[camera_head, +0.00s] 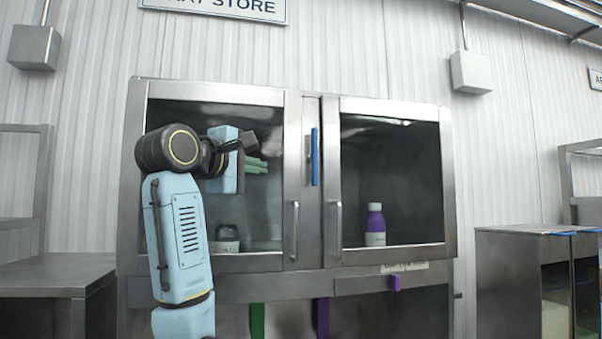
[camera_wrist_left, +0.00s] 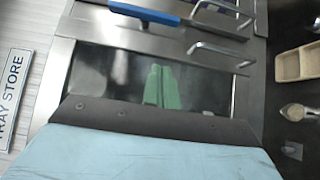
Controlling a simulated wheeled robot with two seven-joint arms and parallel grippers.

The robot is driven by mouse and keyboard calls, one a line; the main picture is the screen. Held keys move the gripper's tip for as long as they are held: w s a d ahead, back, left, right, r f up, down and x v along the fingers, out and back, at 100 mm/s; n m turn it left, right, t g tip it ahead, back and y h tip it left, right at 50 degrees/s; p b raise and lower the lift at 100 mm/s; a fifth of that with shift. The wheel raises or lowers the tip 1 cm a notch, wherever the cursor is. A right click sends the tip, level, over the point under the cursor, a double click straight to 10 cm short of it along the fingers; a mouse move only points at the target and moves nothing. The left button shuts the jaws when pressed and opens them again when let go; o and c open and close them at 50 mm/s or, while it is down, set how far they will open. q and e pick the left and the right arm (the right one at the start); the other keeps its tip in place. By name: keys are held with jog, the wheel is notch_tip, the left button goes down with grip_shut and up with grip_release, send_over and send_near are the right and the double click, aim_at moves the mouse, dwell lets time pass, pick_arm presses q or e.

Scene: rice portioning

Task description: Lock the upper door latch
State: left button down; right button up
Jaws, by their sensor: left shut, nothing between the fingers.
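The upper door latch is a blue bar (camera_head: 315,157) standing upright on the steel strip between two glass doors of the cabinet. It also shows in the left wrist view as a blue bar (camera_wrist_left: 145,13) at the top. The left door (camera_head: 295,180) and right door (camera_head: 333,180) look closed, each with a vertical steel handle. My left gripper (camera_head: 250,141) is shut and empty in front of the left door's glass, left of the latch and apart from it. Its fingertips are hard to make out in the wrist view. My right gripper is out of view.
Below hang a green bar (camera_head: 257,320) and a purple bar (camera_head: 322,318); a purple tab (camera_head: 394,283) sits on the lower frame. Steel counters flank the cabinet.

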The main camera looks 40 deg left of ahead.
pick_arm(q)
jog(key=shift+w, duration=0.1)
jog(key=shift+w+r, duration=0.1)
jog(key=p, duration=0.4)
send_near(301, 172)
jog(key=w, duration=0.2)
jog(key=w+a, duration=0.1)
jog(key=w, duration=0.1)
jog(key=shift+a, duration=0.15)
jog(key=w+d+p, duration=0.1)
jog(key=w+d, duration=0.1)
jog(key=shift+w+p, duration=0.4)
jog(key=shift+w+d, duration=0.3)
jog(key=shift+w, duration=0.05)
